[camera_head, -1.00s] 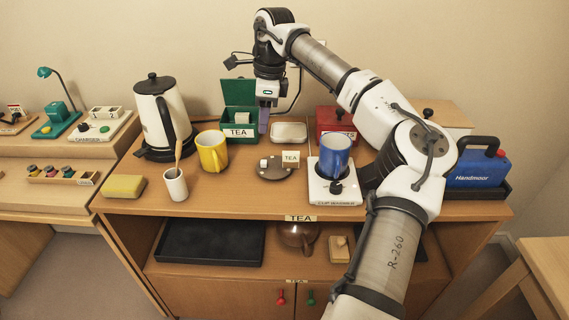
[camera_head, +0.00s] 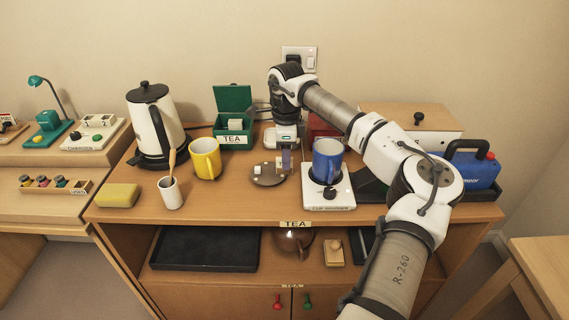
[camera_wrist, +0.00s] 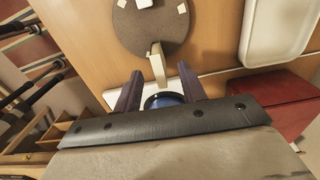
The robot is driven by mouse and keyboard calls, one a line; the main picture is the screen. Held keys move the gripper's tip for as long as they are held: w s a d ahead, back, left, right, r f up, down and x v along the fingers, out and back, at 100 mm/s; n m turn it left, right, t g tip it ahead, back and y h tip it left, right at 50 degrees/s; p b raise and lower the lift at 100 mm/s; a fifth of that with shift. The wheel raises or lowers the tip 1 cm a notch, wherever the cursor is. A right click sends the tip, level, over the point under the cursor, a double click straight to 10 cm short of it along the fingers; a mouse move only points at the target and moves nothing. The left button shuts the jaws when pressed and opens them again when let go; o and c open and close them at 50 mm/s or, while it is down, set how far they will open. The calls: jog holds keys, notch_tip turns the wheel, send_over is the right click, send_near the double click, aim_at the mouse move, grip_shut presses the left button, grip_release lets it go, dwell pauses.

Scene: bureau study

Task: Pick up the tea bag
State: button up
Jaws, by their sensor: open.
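The green tea box (camera_head: 233,122), labelled TEA, stands with its lid up at the back of the counter. Pale tea bags (camera_head: 236,124) show inside it. My gripper (camera_head: 286,160) is right of the box, low over the counter, between a dark round disc (camera_head: 267,178) and a blue mug (camera_head: 327,162). Its fingers (camera_wrist: 160,88) are open and empty in the wrist view. A thin cream card (camera_wrist: 158,62) stands just ahead of the fingers, at the edge of the disc (camera_wrist: 150,30). Several small pale pieces rest on the disc; I cannot tell if one is a tea bag.
The blue mug stands on a white base (camera_head: 328,199). A white tray (camera_wrist: 283,28) and a red box (camera_wrist: 285,103) are beside my gripper. A kettle (camera_head: 152,122), yellow mug (camera_head: 206,158), white cup (camera_head: 171,193) and sponge (camera_head: 117,195) stand left. Front counter is mostly clear.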

jog(key=shift+f, duration=1.4)
grip_shut()
jog(key=shift+r, duration=0.1)
